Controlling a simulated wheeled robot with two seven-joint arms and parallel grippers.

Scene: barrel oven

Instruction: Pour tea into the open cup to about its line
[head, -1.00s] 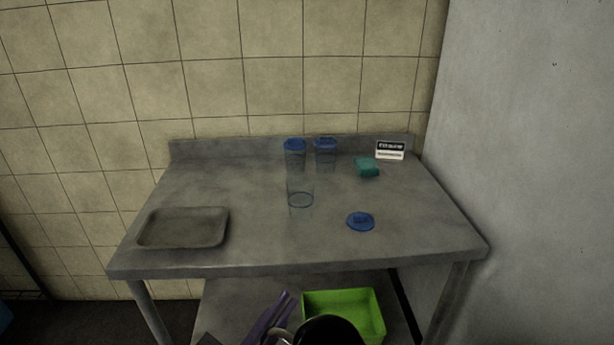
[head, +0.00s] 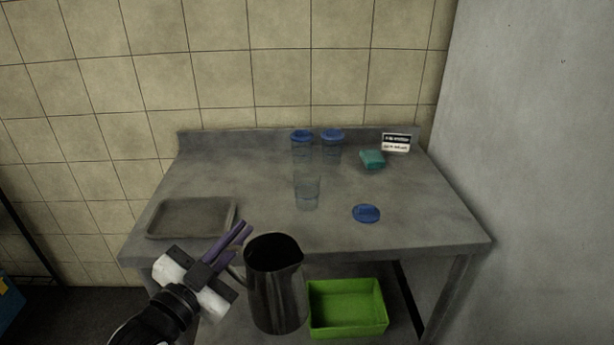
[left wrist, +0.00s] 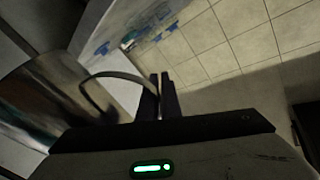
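A steel pitcher (head: 274,290) with a dark inside hangs upright in front of the table's front edge. My left gripper (head: 243,234) is at its left side, shut on the handle. In the left wrist view the handle (left wrist: 112,78) curves from the pitcher body (left wrist: 45,95) to the fingers (left wrist: 160,95). The tea itself cannot be made out in the dark opening. The clear open cup (head: 307,192) stands upright on the table, beyond the pitcher and a little to its right. Its line cannot be told clearly. My right gripper is not in view.
Two clear cups with blue lids (head: 302,136) (head: 332,135) stand behind the open cup. A loose blue lid (head: 366,213) lies to its right. A metal tray (head: 160,234), a teal sponge (head: 372,159) and a small sign (head: 396,143) are on the table (head: 420,225). A green bin (head: 347,325) sits below.

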